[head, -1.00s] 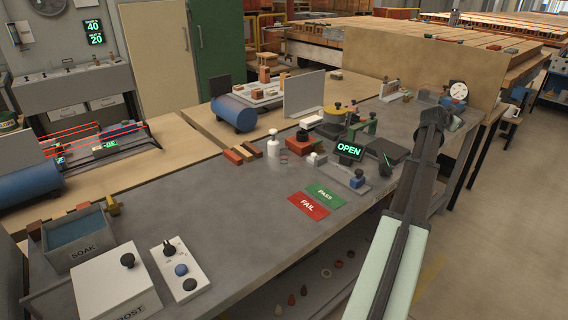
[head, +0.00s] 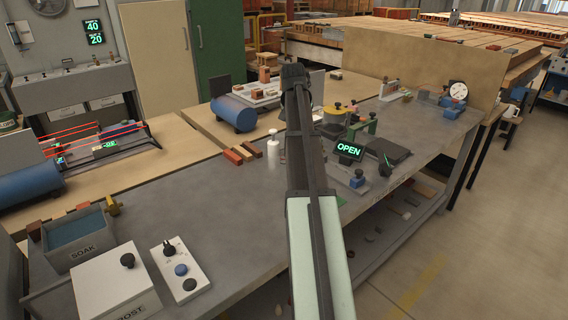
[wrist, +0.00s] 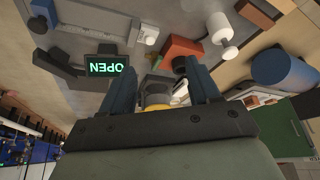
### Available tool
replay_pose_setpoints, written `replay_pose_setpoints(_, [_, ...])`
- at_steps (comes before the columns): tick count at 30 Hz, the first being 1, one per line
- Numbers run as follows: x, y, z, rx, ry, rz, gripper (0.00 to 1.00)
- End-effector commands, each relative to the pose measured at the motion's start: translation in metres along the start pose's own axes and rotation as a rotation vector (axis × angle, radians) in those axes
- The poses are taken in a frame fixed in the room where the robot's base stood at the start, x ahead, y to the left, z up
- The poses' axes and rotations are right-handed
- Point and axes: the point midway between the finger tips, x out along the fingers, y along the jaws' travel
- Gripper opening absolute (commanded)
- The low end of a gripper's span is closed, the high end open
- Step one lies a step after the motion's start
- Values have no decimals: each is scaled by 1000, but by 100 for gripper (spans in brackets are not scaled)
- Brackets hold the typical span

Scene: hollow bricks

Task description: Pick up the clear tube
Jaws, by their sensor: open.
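I cannot make out the clear tube with certainty in either current view. My gripper (wrist: 160,84) is open, its two dark blue fingers apart in the wrist view. A dark knob and a yellow-rimmed round part (wrist: 156,97) show between and beyond the fingers; I cannot tell how far below they are. In the head view my gripper (head: 294,74) is raised over the far middle of the grey bench (head: 225,205), and my arm hides part of the bench, including most of the PASS and FAIL area.
A white bottle (head: 273,148) stands left of my arm; it also shows in the wrist view (wrist: 218,27), near an orange-red block (wrist: 182,48). The OPEN display (head: 348,149) stands to the right. The soak tray (head: 78,232) and a control box (head: 174,270) are at front left.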

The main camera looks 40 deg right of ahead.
Motion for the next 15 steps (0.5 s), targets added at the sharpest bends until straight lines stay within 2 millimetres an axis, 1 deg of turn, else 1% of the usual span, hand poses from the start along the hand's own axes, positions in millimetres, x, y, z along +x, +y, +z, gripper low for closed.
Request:
replay_pose_setpoints(1, [-6, -17, 13, -36, -32, -16, 61])
replay_pose_setpoints(3, [-11, -32, 26, -72, -70, -31, 61])
replay_pose_setpoints(6, [-16, -45, 38, -107, -104, -45, 61])
replay_pose_setpoints(8, [-16, -49, 42, -117, -115, -49, 61])
replay_pose_setpoints(11, [-10, -52, 45, -123, -122, -52, 61])
replay_pose_setpoints(15, [11, -52, 48, -122, -123, -51, 61])
